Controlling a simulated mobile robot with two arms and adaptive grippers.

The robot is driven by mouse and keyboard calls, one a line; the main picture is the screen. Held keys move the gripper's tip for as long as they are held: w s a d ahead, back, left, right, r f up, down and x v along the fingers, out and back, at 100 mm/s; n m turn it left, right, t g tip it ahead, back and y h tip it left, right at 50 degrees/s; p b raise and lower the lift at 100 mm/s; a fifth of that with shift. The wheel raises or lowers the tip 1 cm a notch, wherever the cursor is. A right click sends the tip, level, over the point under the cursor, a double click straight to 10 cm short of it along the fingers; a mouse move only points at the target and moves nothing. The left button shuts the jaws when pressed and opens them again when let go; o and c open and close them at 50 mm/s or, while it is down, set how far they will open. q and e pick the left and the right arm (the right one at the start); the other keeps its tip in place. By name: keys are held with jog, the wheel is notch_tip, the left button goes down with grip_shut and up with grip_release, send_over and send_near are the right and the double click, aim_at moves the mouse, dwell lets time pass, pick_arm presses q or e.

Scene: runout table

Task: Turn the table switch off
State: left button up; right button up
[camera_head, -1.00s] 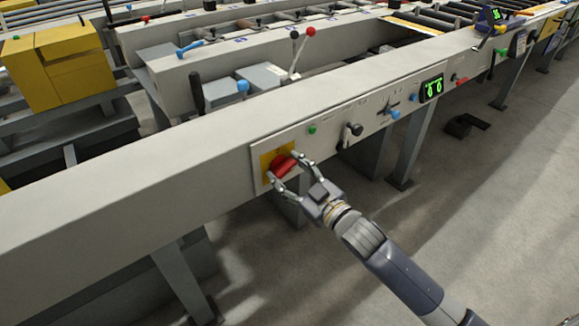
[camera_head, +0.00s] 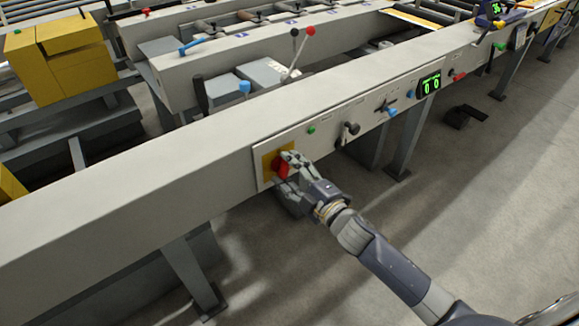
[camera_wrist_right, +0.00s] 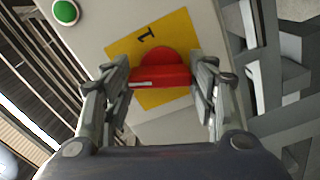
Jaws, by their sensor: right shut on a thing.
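The table switch (camera_head: 281,168) is a red rotary knob on a yellow square plate (camera_head: 268,160) on the front panel of the grey table. My right gripper (camera_head: 290,167) is at the knob with its fingers shut on it, partly covering it in the head view. In the right wrist view the red knob (camera_wrist_right: 160,72) sits between the two fingertips (camera_wrist_right: 160,78), its raised grip bar lying across from one finger to the other. A "1" mark shows on the yellow plate (camera_wrist_right: 178,28). My left gripper is not in view.
A green button (camera_head: 311,130), a black knob (camera_head: 352,129), a blue knob (camera_head: 392,112) and a green-digit display (camera_head: 430,84) line the panel to the right. A lever with a red ball (camera_head: 311,31) rises behind.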

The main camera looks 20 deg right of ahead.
jog(key=shift+a+n, duration=0.1)
jog(key=shift+n, duration=1.1)
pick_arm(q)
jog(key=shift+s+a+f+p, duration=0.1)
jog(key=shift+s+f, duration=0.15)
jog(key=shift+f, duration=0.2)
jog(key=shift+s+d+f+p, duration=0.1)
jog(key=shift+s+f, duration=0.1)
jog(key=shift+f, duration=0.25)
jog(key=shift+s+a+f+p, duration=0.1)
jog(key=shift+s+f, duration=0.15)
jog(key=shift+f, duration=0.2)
pick_arm(e)
jog(key=shift+n, duration=0.9)
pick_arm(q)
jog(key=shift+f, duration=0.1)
pick_arm(e)
jog(key=o, duration=1.1)
jog(key=shift+c, duration=0.2)
jog(key=v, duration=1.2)
